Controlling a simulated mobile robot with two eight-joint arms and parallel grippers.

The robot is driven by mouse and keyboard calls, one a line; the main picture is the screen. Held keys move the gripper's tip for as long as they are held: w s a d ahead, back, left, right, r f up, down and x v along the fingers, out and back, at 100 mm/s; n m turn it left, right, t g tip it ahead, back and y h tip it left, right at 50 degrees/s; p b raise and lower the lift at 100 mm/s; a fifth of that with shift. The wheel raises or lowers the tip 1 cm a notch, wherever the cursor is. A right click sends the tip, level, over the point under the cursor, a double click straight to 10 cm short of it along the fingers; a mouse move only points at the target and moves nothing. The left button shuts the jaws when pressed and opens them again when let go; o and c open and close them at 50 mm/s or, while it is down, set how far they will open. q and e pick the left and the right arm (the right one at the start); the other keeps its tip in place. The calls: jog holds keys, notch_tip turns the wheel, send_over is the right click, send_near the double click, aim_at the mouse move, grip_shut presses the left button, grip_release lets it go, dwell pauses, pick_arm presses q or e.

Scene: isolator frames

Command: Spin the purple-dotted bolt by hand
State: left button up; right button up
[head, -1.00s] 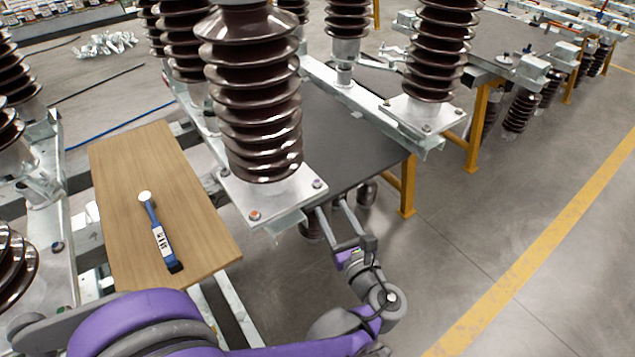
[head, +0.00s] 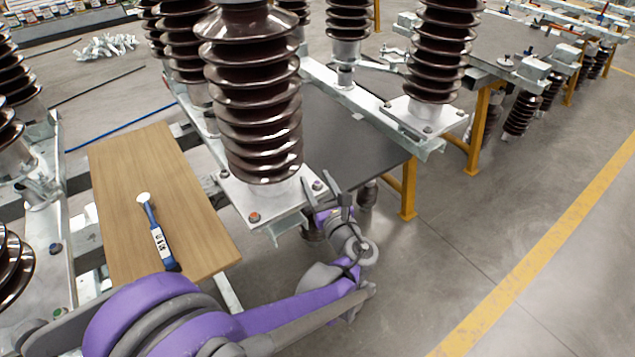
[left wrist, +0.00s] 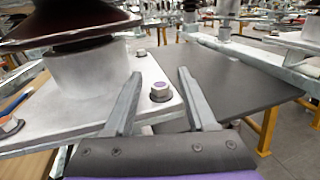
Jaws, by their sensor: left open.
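The purple-dotted bolt (left wrist: 160,88) stands on a corner of the metal base plate under the big brown insulator. In the left wrist view it lies between my two fingers, with space on both sides. In the head view the bolt (head: 317,185) is at the plate's right corner, just beside my fingertips. My left gripper (head: 334,184) is open and empty; its fingers also show in the left wrist view (left wrist: 160,74), pointing across the plate. I cannot tell whether either finger touches the bolt. My right gripper is not in view.
The base plate (left wrist: 90,118) carries an orange-dotted bolt (head: 254,217) and another bolt (left wrist: 141,54) behind. The brown insulator (head: 252,95) rises close by. A dark panel (head: 350,140) lies beyond. A wooden board (head: 150,190) holds a blue-handled tool (head: 158,235).

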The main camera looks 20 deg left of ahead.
pick_arm(q)
grip_shut()
jog(key=shift+m+t+h, duration=0.3)
jog(key=shift+h, duration=0.1)
jog(key=shift+s+a+m+t+h, duration=0.1)
jog(key=shift+m+t+h, duration=0.75)
jog(key=shift+h, duration=0.25)
jog(key=shift+m+t+h+p, duration=0.55)
jog(key=shift+m+h, duration=0.2)
jog(key=shift+h, duration=0.25)
jog(key=shift+m+t+h+p, duration=0.6)
jog(key=shift+m+h+p, duration=0.45)
jog(key=shift+h, duration=0.65)
jog(key=shift+m, duration=0.25)
grip_release()
